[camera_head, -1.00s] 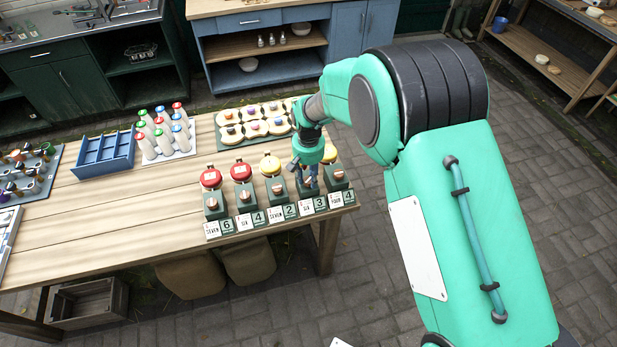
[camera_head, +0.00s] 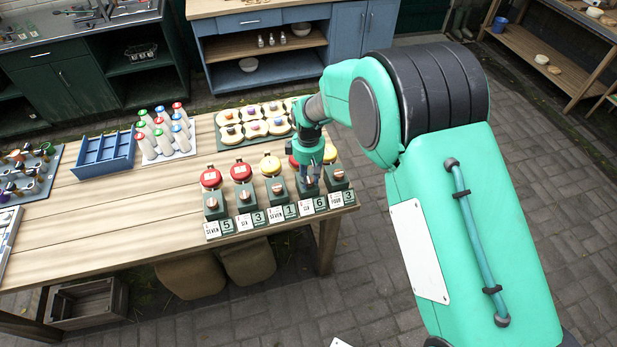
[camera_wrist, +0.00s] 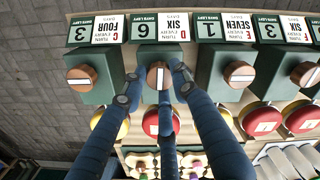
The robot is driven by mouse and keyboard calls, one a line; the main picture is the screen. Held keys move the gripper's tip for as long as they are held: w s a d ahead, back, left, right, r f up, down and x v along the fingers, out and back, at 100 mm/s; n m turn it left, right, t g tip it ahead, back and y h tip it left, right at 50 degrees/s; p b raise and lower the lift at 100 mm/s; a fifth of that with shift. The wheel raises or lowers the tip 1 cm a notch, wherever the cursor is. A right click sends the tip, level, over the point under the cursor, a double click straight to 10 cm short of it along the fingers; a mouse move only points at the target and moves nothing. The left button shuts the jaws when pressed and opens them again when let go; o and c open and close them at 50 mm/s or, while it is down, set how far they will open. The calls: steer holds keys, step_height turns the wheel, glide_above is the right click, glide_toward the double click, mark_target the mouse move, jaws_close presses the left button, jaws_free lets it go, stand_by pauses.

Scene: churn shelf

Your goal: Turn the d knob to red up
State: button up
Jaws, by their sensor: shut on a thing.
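The d knob (camera_wrist: 158,75) is a round wooden knob with a pale upright line, on a dark green block under the sign "D SIX" (camera_wrist: 172,28). Its counter (camera_wrist: 143,30) reads 6. My gripper (camera_wrist: 155,88) is shut on the knob, with blue fingers at its sides. A red disc (camera_wrist: 151,122) shows behind the D block, partly hidden by my fingers. In the head view my gripper (camera_head: 308,187) stands over the fourth block from the left, and a sliver of red disc (camera_head: 293,160) shows beside it.
The C knob (camera_wrist: 81,76) and E knob (camera_wrist: 239,74) stand close on either side. The C disc (camera_head: 331,153) and E disc (camera_head: 270,165) look yellow. A blue crate (camera_head: 104,154) and several bottles (camera_head: 165,133) stand farther left.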

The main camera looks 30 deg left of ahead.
mark_target(309, 180)
steer(key=shift+r+n, duration=0.1)
steer(key=shift+n, duration=0.4)
steer(key=o, duration=1.1)
steer(key=shift+o, duration=0.2)
steer(key=shift+r, duration=0.1)
step_height(309, 180, up, 12)
stand_by(0.4)
